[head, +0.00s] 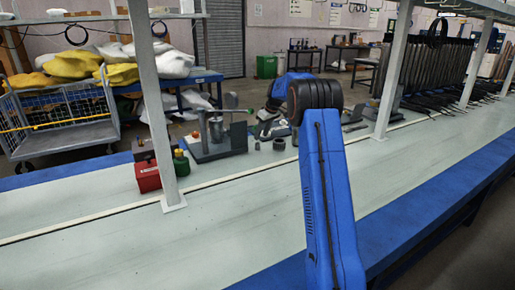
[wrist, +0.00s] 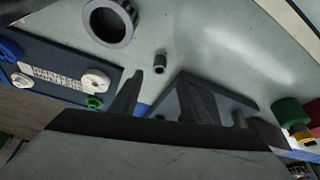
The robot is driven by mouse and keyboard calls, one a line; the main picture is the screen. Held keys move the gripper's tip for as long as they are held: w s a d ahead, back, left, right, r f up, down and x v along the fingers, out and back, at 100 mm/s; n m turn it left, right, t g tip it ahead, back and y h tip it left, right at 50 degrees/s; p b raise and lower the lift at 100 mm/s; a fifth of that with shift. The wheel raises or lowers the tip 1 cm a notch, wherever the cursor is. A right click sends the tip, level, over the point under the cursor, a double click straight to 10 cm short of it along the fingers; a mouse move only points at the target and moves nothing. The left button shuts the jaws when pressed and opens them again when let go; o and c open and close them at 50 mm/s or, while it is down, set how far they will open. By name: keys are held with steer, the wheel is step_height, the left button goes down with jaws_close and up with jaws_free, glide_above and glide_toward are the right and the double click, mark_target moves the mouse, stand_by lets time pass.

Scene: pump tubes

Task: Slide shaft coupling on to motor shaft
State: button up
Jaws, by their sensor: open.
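A small dark hollow cylinder (wrist: 160,62), which may be the shaft coupling, stands on the pale bench top in the wrist view. It lies just beyond my open gripper (wrist: 159,79), roughly in line with the gap between the two dark fingers, and apart from them. In the head view a small dark piece on the bench (head: 257,146) may be the same part. I cannot pick out the motor shaft for certain; a grey fixture with an upright metal cylinder (head: 215,130) stands to the left.
A larger dark ring (wrist: 108,22) lies nearby, also in the head view (head: 279,144). A dark panel with white knobs (wrist: 60,78) is left in the wrist view. Red (head: 147,176) and green (head: 181,164) parts stand by a post (head: 153,100). The bench front is clear.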

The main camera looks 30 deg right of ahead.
mark_target(258, 149)
steer(key=shift+x, duration=3.65)
steer(key=shift+s+d, duration=0.1)
steer(key=shift+d, duration=0.05)
jaws_close()
